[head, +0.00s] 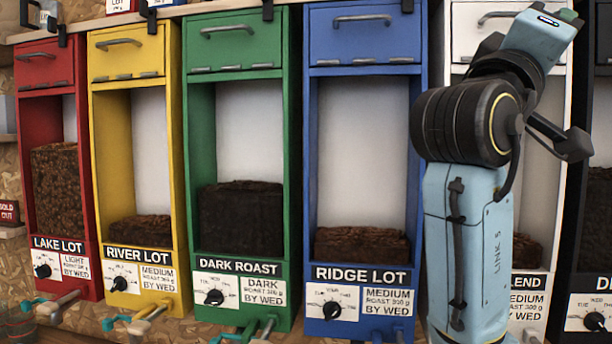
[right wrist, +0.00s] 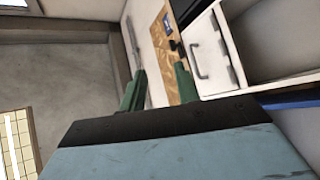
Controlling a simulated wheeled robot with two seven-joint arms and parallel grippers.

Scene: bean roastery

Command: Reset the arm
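My right arm (head: 465,240) rises from the bottom right of the head view, in front of the white bin (head: 520,272). Its forearm is upright and its wrist bends up and to the right, past the white bin's drawer. My left gripper is in neither view.
A row of bins holds dark beans: red (head: 84,250), yellow (head: 178,240), green (head: 290,200) and blue (head: 420,200), with a darker bin (head: 590,285) at far right. Drawers with handles top them. Dials and teal levers (head: 115,322) sit low on the fronts.

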